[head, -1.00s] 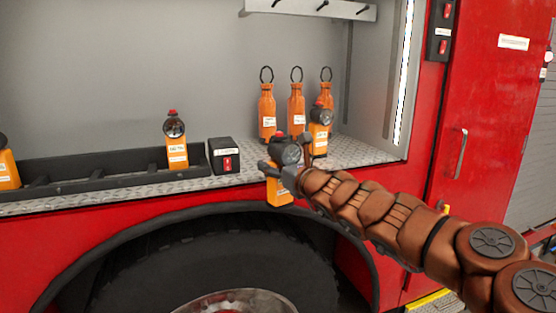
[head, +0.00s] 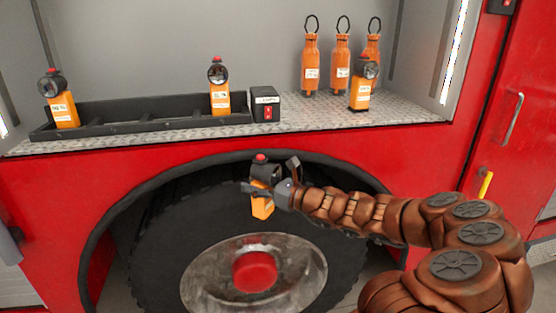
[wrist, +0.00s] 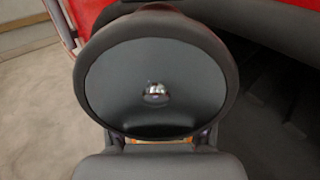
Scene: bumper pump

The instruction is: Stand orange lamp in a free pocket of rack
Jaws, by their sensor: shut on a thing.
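My gripper (head: 268,188) is shut on an orange lamp (head: 262,207) with a dark round head and a red top button. It holds the lamp in front of the wheel, below the shelf edge. In the wrist view the lamp's round head (wrist: 160,75) fills the middle and hides most of its body. The black rack (head: 150,126) lies on the shelf at the left. One orange lamp (head: 63,109) stands in its left end, tilted a little, and another (head: 219,98) stands in its right end. The rack's middle stretch between them looks empty.
A black box with a red switch (head: 265,106) stands right of the rack. Several orange bottles with loops (head: 311,65) and another orange lamp (head: 361,96) stand on the right of the diamond-plate shelf (head: 300,116). The tyre (head: 165,225) is below.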

